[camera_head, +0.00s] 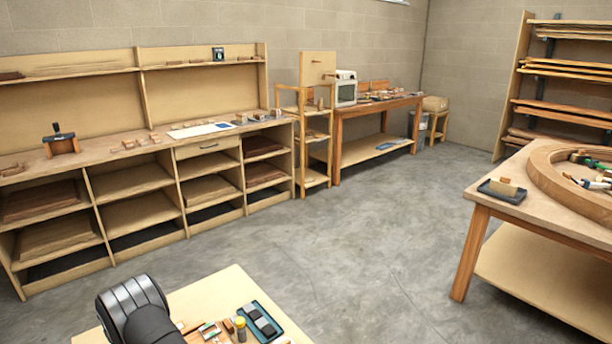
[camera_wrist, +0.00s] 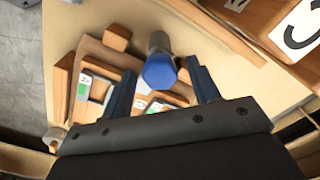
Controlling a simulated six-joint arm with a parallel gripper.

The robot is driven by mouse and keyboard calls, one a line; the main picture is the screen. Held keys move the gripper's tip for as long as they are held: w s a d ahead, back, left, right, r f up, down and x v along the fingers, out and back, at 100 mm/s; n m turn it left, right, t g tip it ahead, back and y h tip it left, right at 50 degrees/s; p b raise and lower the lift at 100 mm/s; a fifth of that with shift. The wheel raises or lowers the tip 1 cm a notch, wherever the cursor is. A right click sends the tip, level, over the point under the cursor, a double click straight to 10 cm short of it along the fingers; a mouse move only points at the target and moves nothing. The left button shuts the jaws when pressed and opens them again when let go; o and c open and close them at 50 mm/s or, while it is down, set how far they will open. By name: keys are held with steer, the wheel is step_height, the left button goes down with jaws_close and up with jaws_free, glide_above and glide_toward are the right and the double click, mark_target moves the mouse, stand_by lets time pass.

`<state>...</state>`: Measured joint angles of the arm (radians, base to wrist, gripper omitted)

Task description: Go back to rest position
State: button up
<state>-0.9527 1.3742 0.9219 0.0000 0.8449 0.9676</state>
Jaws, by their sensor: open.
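In the wrist view my gripper (camera_wrist: 160,68) is open, with its two dark blue fingers apart. A grey cylinder with a blue end (camera_wrist: 160,70) shows between the fingers, with gaps on both sides; I cannot tell its depth from the fingers. Beyond the fingers lies a wooden holder (camera_wrist: 62,90) with small green-and-white labelled pieces (camera_wrist: 95,88). In the head view part of my arm (camera_head: 138,312) shows at the lower left, over a pale tabletop (camera_head: 215,287). My gripper is not visible there.
On the pale tabletop are a dark tray (camera_head: 260,322), a yellow-topped bottle (camera_head: 240,328) and small wooden pieces. At right, a table (camera_head: 480,200) carries a curved wooden form (camera_head: 560,175). A shelf bench (camera_head: 140,190) lines the wall. The grey floor (camera_head: 370,240) between is clear.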

step_height(320, 180, up, 18)
step_height(320, 180, down, 18)
steer(key=shift+r, duration=0.1)
steer(key=n, duration=0.3)
steer(key=shift+n, duration=0.3)
steer(key=n, duration=0.8)
steer(key=shift+n, duration=2.2)
